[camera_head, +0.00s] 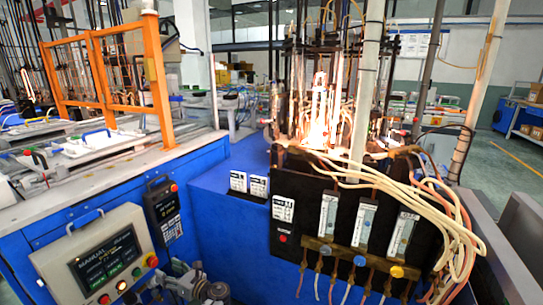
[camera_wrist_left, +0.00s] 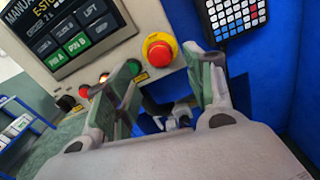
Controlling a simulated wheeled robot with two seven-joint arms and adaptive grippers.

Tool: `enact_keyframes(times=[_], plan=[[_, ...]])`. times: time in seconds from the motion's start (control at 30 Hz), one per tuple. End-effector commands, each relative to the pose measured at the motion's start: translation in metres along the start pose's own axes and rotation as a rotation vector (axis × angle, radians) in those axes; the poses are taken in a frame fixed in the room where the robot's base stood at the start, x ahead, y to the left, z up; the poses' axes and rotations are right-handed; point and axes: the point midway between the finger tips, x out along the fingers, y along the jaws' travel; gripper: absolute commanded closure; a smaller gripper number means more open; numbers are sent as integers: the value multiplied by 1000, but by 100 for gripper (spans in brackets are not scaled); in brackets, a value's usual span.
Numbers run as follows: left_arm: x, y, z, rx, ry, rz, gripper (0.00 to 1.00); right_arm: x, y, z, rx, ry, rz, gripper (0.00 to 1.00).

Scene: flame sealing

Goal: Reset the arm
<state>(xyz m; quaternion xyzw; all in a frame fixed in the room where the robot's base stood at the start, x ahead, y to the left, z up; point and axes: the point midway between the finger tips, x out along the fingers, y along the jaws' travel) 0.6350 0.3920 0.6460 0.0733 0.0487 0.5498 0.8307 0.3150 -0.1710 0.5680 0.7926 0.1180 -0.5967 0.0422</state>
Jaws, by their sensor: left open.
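My left gripper (camera_head: 184,272) is at the bottom of the head view, just right of the control panel (camera_head: 88,246). In the left wrist view the gripper (camera_wrist_left: 172,66) is open, its two fingers spread apart with nothing between them. The panel's red emergency button (camera_wrist_left: 159,49) on a yellow ring appears beyond the gap between the fingertips. I cannot tell how far the fingertips are from the panel. The panel's lit screen (camera_wrist_left: 62,28) reads "MANUAL" and shows green PIN buttons. My right gripper is not in view.
A dark keypad (camera_head: 164,213) hangs on the blue machine side. The black flow-meter board (camera_head: 335,228) with hoses stands to the right, below glowing flames (camera_head: 320,118). An orange frame (camera_head: 110,75) stands on the left bench. Open floor (camera_head: 500,165) lies at far right.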

Motion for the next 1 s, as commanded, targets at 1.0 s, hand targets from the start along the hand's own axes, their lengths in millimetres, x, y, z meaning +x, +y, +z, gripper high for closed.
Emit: enact_keyframes(times=[1.0], plan=[[-22,-22,-32,-1250,445,186,46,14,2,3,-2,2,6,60]])
